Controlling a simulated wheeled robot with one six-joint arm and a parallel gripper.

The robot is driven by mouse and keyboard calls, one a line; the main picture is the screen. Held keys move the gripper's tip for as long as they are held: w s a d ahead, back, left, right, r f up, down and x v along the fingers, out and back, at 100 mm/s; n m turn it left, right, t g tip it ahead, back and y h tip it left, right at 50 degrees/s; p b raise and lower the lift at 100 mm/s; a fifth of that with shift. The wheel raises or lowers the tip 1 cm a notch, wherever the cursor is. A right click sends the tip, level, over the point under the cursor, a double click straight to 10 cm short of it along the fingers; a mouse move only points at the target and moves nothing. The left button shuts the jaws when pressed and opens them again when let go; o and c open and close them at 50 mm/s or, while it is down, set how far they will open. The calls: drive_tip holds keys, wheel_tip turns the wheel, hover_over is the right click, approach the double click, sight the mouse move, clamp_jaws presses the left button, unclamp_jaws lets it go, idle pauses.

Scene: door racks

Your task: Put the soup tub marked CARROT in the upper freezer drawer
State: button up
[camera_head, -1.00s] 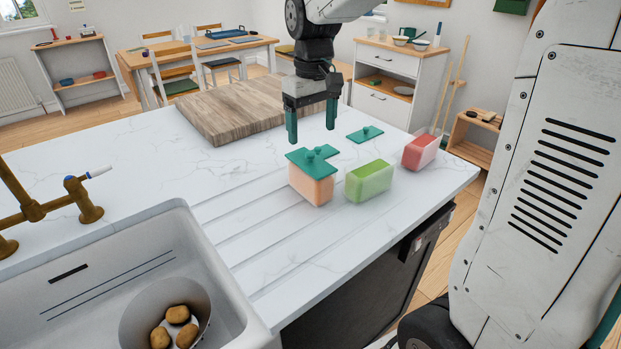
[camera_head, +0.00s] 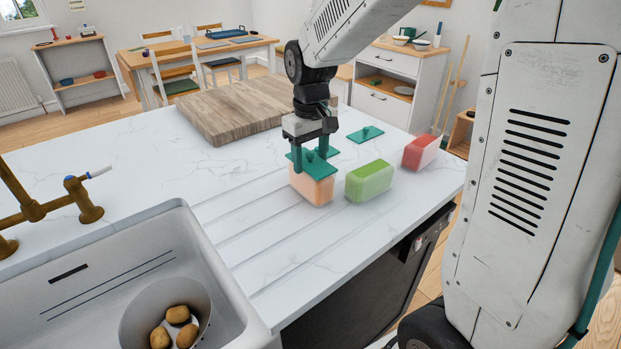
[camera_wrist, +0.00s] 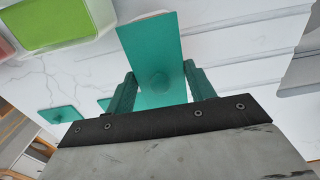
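An orange-filled tub (camera_head: 312,187) stands on the white worktop with a teal knobbed lid (camera_head: 321,169) on it. No CARROT marking is legible on any tub. My gripper (camera_head: 311,157) points down over this lid. In the wrist view the fingers of my gripper (camera_wrist: 161,90) are apart, on either side of the lid's knob (camera_wrist: 154,84), with gaps visible. The lid hides most of the tub there. A green-filled tub (camera_head: 369,182) and a red-filled tub (camera_head: 420,152) stand to the right, without teal lids. No freezer drawer can be identified.
A loose teal lid (camera_head: 366,134) lies behind the green tub. Another lid (camera_wrist: 104,103) shows partly behind my gripper in the wrist view. A wooden board (camera_head: 235,108) lies at the back. The sink (camera_head: 215,262) at front left holds a pot with potatoes.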

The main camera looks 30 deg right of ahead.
clamp_jaws()
drive_tip(key=shift+r, duration=0.1)
drive_tip(key=shift+r, duration=0.45)
wheel_tip(320, 180, up, 3)
drive_tip(key=shift+s+f, duration=0.1)
drive_tip(key=shift+s, duration=0.05)
drive_tip(key=s+a+r, duration=0.1)
drive_tip(key=s, duration=1.4)
drive_tip(key=shift+s, duration=0.35)
